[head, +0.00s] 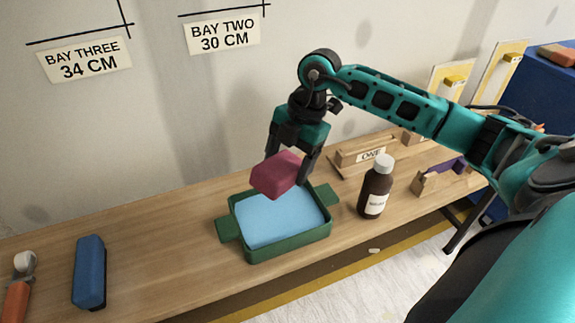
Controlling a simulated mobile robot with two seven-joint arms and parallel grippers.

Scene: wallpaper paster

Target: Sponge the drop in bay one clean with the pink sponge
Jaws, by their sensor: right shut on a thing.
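The pink sponge (276,175) is held in my right gripper (298,168), which is shut on it. It hangs tilted above the green tray (290,245), over the tray's back part. The tray holds a light blue liquid or sheet (275,218) and stands on the wooden bench. Signs for bay two (223,33) and bay three (85,60) are on the wall. A bay one sign and the drop cannot be made out in this view. My left gripper is out of view.
A brown bottle (375,188) with a white cap stands close right of the tray. A wooden block marked ONE (371,155) is behind it. A blue block-like tool (89,272) and an orange-handled tool (18,290) lie at left. The bench (160,230) between is clear.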

